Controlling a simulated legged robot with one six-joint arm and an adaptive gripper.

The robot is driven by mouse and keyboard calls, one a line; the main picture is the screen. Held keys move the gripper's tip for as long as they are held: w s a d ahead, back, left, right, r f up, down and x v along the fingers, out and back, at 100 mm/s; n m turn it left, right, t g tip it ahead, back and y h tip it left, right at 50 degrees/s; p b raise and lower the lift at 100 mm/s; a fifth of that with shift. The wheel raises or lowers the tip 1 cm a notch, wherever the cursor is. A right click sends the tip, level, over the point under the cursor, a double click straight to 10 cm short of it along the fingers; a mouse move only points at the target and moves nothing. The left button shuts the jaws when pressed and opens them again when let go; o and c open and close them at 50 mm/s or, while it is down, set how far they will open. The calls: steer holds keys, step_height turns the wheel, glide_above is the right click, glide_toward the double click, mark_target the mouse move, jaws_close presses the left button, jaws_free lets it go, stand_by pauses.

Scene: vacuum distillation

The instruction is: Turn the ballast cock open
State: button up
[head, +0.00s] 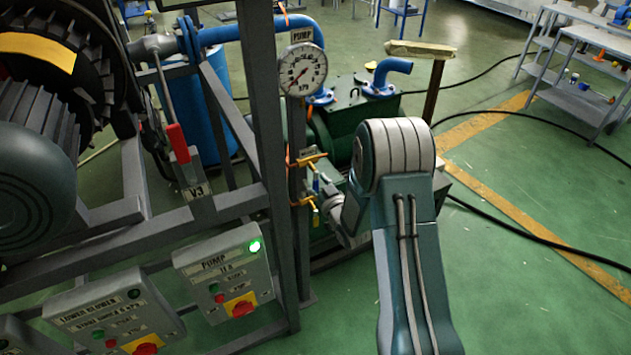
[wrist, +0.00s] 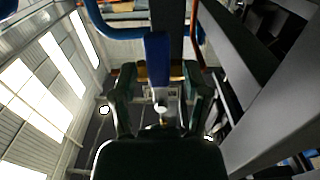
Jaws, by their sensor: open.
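The cock with a blue lever (wrist: 158,58) shows in the middle of the wrist view, the lever standing upright in the picture over a brass-coloured body. I cannot read a ballast label. My gripper (wrist: 160,78) is open, with one finger on each side of the lever's lower part in the wrist view. I cannot tell whether they touch it. In the head view my gripper (head: 324,193) is small and partly hidden beside the fittings.
A round gauge (head: 303,69) sits above the fittings. A grey frame post (head: 267,150) stands just left. A pump control box (head: 224,272) with a lit green lamp is lower left. A red-handled valve (head: 178,143) is farther left. The green floor to the right is mostly clear, with black cables.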

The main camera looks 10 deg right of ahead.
steer(key=shift+w, duration=0.15)
jaws_close()
